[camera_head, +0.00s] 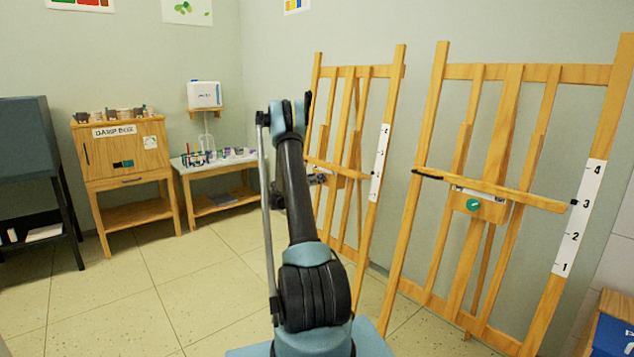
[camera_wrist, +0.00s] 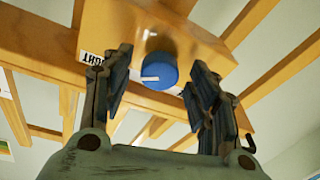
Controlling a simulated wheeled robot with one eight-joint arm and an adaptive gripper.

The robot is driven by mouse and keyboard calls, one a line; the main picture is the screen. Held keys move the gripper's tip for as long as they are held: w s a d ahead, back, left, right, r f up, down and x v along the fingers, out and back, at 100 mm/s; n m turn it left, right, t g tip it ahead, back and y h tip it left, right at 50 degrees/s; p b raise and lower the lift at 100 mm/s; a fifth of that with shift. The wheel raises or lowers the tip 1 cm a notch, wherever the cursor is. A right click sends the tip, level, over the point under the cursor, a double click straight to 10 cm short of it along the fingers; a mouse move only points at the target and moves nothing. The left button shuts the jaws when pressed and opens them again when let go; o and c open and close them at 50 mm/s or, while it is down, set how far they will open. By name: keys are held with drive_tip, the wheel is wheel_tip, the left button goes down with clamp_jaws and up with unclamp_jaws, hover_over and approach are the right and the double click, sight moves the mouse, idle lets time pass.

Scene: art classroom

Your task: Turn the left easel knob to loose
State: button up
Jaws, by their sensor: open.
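The left easel (camera_head: 398,75) stands against the wall in the head view. Its knob is hidden there behind my gripper (camera_head: 318,179). In the wrist view a round blue knob (camera_wrist: 160,67) sits on a wooden block (camera_wrist: 205,47), with a short white mark on its lower left part. A white label (camera_wrist: 92,57) left of the knob shows letters ending in "GHT", partly covered by a finger. My gripper (camera_wrist: 160,80) is open, with one finger on each side of the knob. I cannot tell whether either finger touches it.
The right easel (camera_head: 437,85) has a green knob (camera_head: 473,205) and a numbered white scale (camera_head: 580,217). A wooden cabinet (camera_head: 128,163) and a small table (camera_head: 222,167) with art supplies stand at the back left. The tiled floor (camera_head: 150,270) at left is clear.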

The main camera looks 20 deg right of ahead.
drive_tip(key=shift+w+d, duration=0.2)
drive_tip(key=shift+d, duration=0.15)
drive_tip(key=c, duration=1.1)
drive_tip(key=shift+o, duration=0.2)
drive_tip(key=shift+n, duration=0.6)
drive_tip(key=n+y, duration=0.1)
drive_tip(key=n, duration=0.6)
drive_tip(key=n+g+y, duration=0.1)
drive_tip(key=n, duration=0.7)
drive_tip(key=n+y, duration=0.1)
drive_tip(key=n, duration=0.6)
drive_tip(key=shift+w+a+r+n+g+y, duration=0.15)
drive_tip(key=shift+w+r+n+g+y, duration=0.05)
drive_tip(key=shift+n+g+y, duration=0.1)
